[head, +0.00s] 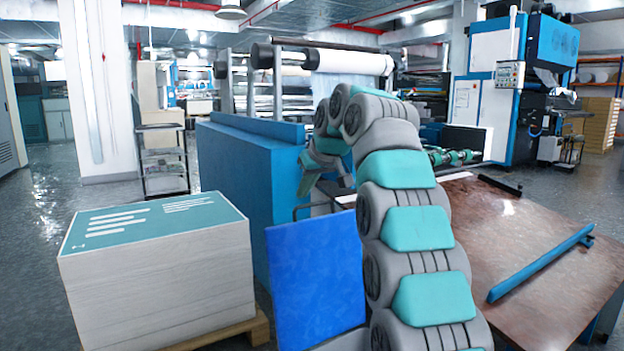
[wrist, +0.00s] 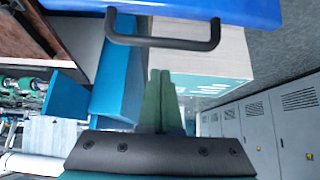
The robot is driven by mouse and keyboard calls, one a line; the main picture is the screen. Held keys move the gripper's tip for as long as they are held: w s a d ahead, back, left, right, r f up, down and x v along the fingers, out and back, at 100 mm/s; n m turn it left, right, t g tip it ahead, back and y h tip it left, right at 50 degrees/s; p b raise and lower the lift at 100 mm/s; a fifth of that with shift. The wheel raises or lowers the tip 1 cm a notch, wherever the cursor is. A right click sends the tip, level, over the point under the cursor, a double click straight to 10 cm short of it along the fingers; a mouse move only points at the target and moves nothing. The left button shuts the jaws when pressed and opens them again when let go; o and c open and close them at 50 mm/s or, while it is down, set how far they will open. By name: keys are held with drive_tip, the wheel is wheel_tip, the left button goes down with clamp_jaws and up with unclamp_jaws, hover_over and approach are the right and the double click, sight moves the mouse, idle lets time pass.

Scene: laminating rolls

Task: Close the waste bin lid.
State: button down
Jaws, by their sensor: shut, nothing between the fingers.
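A bright blue flat panel (head: 318,275), which looks like the bin lid, stands raised and slightly tilted beside my arm in the head view. A dark bar handle shows at its top edge. In the wrist view the blue panel (wrist: 200,10) crosses the top, with its black handle (wrist: 163,36) in front of my gripper (wrist: 158,75). My green fingers are together and empty, apart from the handle. The bin body is not clearly seen; my arm hides part of the area.
A large paper stack (head: 155,270) on a wooden pallet (head: 232,336) stands to the left. A blue machine housing (head: 240,180) is behind the lid. A brown table (head: 520,260) with a blue bar (head: 540,263) is to the right. Grey floor is open at far left.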

drive_tip(key=shift+s+d+f, duration=0.15)
drive_tip(key=shift+s+d, duration=0.35)
drive_tip(key=shift+s, duration=0.25)
drive_tip(key=shift+s+d+f, duration=0.15)
drive_tip(key=shift+s+d, duration=0.3)
drive_tip(key=shift+s, duration=0.25)
drive_tip(key=shift+s+d+b, duration=0.1)
drive_tip(key=shift+s+b, duration=0.05)
drive_tip(key=shift+b, duration=0.25)
